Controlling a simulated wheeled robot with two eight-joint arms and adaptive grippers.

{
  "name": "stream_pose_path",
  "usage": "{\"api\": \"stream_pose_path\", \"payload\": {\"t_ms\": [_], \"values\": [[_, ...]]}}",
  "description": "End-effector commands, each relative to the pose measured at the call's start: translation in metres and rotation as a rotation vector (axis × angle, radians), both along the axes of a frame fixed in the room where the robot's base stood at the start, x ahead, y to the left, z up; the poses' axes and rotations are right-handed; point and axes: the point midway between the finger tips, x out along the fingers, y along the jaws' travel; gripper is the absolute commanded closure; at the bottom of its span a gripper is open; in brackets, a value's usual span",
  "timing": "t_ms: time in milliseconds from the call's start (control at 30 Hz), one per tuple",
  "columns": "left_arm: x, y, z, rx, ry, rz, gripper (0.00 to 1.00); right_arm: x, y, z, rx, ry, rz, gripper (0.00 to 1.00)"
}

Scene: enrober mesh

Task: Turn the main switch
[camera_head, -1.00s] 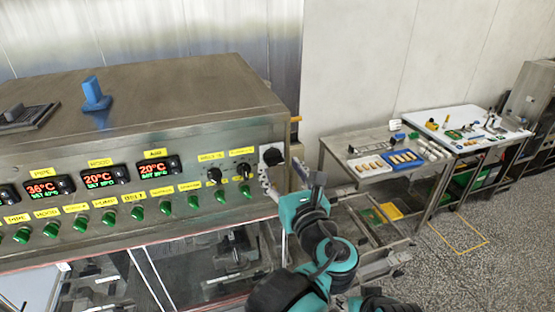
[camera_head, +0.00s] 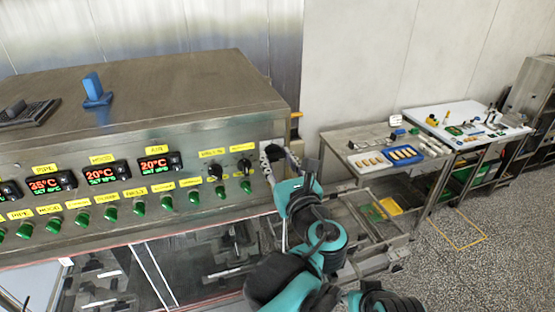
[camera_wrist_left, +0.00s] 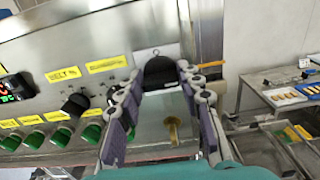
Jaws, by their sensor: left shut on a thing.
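The main switch is a black rotary knob (camera_wrist_left: 160,72) on a pale plate at the right end of the machine's front panel. In the wrist view my left gripper (camera_wrist_left: 160,82) has one finger on each side of the knob and is shut on it. In the head view the left gripper (camera_head: 272,162) reaches up to the switch (camera_head: 275,152) and partly covers it. The switch's plate and lower side are partly hidden by the fingers.
Two smaller black knobs (camera_head: 215,172) sit left of the switch, above a row of green knobs (camera_head: 165,203). Temperature displays (camera_head: 100,173) are further left. A metal side table (camera_head: 345,140) with trays stands to the right of the machine, with a white-topped table (camera_head: 455,112) beyond.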

Motion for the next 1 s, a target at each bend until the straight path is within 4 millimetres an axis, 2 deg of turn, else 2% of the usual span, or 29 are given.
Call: {"api": "stream_pose_path", "payload": {"t_ms": [367,1000], "values": [[0.0,0.001,0.0,-0.178,-0.058,0.0,0.93,0.0,0.0,-0.004,0.0,0.0,0.0,0.6],[-0.001,0.003,-0.002,-0.75,-0.244,0.0,0.93,0.0,0.0,-0.014,0.0,0.0,0.0,0.6]]}}
